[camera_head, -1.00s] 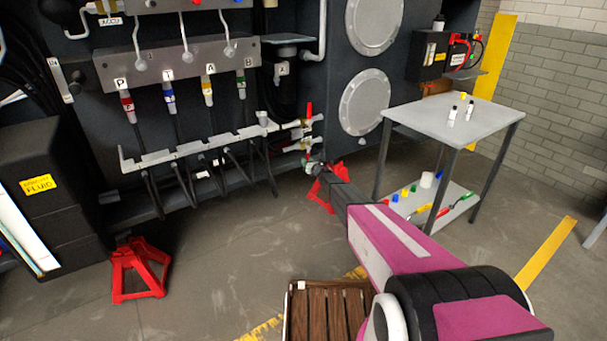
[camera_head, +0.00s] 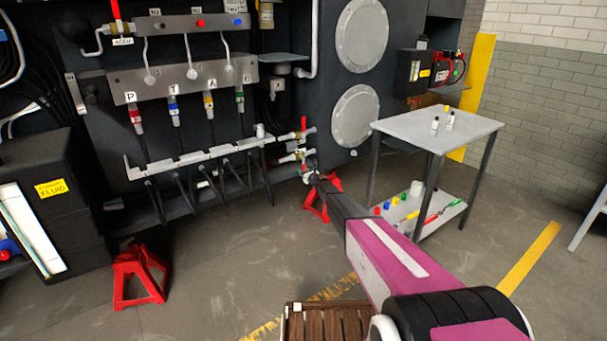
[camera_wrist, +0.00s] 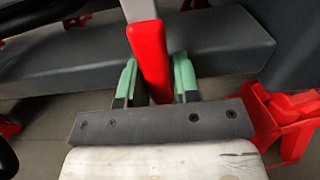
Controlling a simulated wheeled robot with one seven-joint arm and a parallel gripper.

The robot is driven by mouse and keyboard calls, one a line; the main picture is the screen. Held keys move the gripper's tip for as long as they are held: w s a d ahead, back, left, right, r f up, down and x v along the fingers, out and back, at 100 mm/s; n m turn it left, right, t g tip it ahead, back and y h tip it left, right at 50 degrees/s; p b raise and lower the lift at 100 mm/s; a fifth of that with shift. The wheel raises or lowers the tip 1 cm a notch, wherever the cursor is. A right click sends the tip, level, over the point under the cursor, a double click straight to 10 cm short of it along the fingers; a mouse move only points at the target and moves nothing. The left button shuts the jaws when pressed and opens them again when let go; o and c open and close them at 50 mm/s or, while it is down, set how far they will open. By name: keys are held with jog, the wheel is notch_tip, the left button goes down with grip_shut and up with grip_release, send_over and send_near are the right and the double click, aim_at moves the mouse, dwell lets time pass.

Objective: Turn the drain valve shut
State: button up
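The drain valve's red handle (camera_wrist: 150,55) runs down between my gripper's fingers in the wrist view, with a pale metal stem at its top. My gripper (camera_wrist: 156,80) has a green-tipped finger close against each side of the handle and looks shut on it. In the head view my gripper (camera_head: 309,176) is low at the right end of the hose rail, by the valve fittings (camera_head: 297,156). Another red lever (camera_head: 304,124) stands upright on the upper fitting.
A red jack stand (camera_head: 331,186) is right beside my gripper. Another jack stand (camera_head: 138,276) is at the left. A grey table (camera_head: 425,127) with bottles and a lower shelf stands to the right. A wooden slatted crate (camera_head: 325,325) is at the bottom. Floor between is clear.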

jog(key=shift+o, duration=1.2)
jog(key=shift+d, duration=0.1)
jog(key=v, duration=1)
jog(key=shift+s+d, duration=0.2)
jog(key=shift+s, duration=0.1)
